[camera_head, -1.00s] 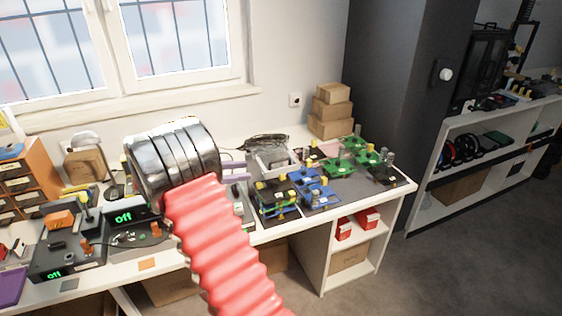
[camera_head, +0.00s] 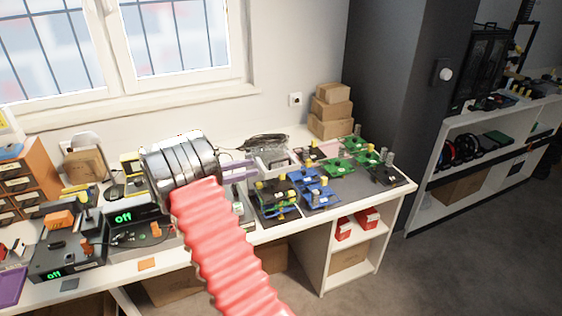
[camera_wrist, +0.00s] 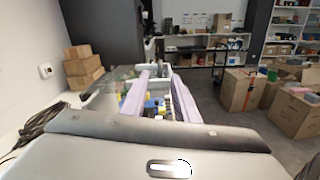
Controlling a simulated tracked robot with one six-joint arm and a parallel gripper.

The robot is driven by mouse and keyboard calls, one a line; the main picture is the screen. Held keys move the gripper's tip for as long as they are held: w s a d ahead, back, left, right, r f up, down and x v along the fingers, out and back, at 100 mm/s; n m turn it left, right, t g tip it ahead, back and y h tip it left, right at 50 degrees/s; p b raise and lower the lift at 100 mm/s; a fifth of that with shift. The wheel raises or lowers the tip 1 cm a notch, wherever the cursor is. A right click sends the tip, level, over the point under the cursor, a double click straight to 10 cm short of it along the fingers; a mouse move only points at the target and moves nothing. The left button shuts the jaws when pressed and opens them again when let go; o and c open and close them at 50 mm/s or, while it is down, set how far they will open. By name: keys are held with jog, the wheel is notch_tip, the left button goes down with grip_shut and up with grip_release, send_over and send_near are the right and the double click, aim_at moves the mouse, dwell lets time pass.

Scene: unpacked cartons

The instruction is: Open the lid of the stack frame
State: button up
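A light grey open-topped frame (camera_head: 272,164), which looks like the stack frame, stands on the workbench near the wall. It is small in the head view and I cannot make out its lid for sure. In the wrist view a clear, see-through panel (camera_wrist: 112,76) shows left of my fingers, partly hidden by them. My gripper (camera_head: 254,169) points right, with its pale lilac fingers just left of the frame. In the wrist view my gripper (camera_wrist: 156,72) has its two fingers apart, with nothing clearly held between them. I cannot tell whether a finger touches the frame.
Blue and green circuit boards (camera_head: 318,190) lie right and in front of the frame. Dark cables (camera_head: 262,140) lie behind it. Stacked cartons (camera_head: 330,110) stand at the bench's back right. Black devices with green displays (camera_head: 126,217) fill the left.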

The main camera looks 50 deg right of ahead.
aim_at(288, 158)
jog(key=x, duration=1.1)
jog(key=shift+s+d, duration=0.2)
jog(key=shift+d, duration=0.2)
grip_shut()
jog(key=shift+r, duration=0.1)
